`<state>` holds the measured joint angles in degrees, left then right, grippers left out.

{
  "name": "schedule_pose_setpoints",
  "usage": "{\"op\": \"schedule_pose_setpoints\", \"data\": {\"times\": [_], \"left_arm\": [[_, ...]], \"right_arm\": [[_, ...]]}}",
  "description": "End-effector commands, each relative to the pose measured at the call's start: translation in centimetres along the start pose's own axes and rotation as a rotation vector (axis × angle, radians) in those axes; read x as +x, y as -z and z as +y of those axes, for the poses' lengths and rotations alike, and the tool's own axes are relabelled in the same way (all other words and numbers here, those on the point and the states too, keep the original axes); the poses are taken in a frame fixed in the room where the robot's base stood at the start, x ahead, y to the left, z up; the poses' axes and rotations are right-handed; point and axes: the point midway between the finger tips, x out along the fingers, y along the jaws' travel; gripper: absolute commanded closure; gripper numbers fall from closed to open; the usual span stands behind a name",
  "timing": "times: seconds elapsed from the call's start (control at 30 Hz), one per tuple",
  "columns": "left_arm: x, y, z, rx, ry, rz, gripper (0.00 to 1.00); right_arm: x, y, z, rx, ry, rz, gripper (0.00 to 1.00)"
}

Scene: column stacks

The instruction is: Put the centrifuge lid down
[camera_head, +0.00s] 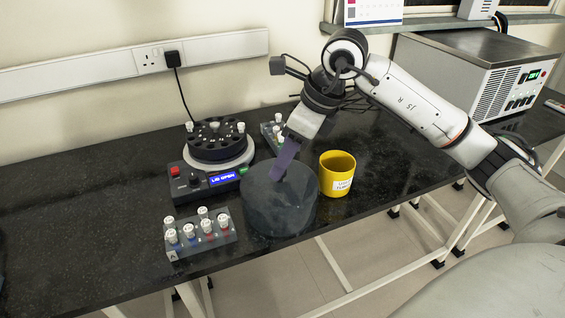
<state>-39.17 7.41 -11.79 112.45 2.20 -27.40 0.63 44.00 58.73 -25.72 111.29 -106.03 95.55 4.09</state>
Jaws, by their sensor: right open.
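The centrifuge lid (281,207) is a dark, see-through round cover near the front edge of the black bench, and looks to rest on it. My right gripper (277,174) reaches down from above with its purple fingers at the top of the lid. It is open; whether the fingers touch the lid is hard to tell. The centrifuge (208,178) stands behind and left of the lid, uncovered, with its dark rotor (216,150) showing and a display reading "LID OPEN". White-capped tubes sit in the rotor. My left gripper is not in view.
A clear tube rack (201,237) with several capped tubes stands left of the lid. A second rack (272,139) is behind it, partly hidden. A yellow cup (337,174) stands close right of the lid. A large grey instrument (478,80) is back right. The bench's left side is clear.

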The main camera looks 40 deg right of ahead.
Motion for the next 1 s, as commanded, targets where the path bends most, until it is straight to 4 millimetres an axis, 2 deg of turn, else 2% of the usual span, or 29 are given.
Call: {"op": "schedule_pose_setpoints", "data": {"times": [0.2, 0.43, 0.6, 1.0], "left_arm": [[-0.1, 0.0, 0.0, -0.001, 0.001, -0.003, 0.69], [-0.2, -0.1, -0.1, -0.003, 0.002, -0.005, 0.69], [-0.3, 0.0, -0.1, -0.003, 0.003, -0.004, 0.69], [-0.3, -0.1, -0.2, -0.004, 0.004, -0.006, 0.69]], "right_arm": [[-5.0, -0.1, -0.1, 0.0, 0.006, -0.003, 0.59], [-8.8, 0.0, -0.1, 0.0, 0.002, -0.001, 0.59], [-9.9, 0.0, 0.0, 0.0, 0.001, 0.001, 0.59], [-10.0, 0.1, 0.0, 0.0, 0.0, 0.001, 0.59]]}}
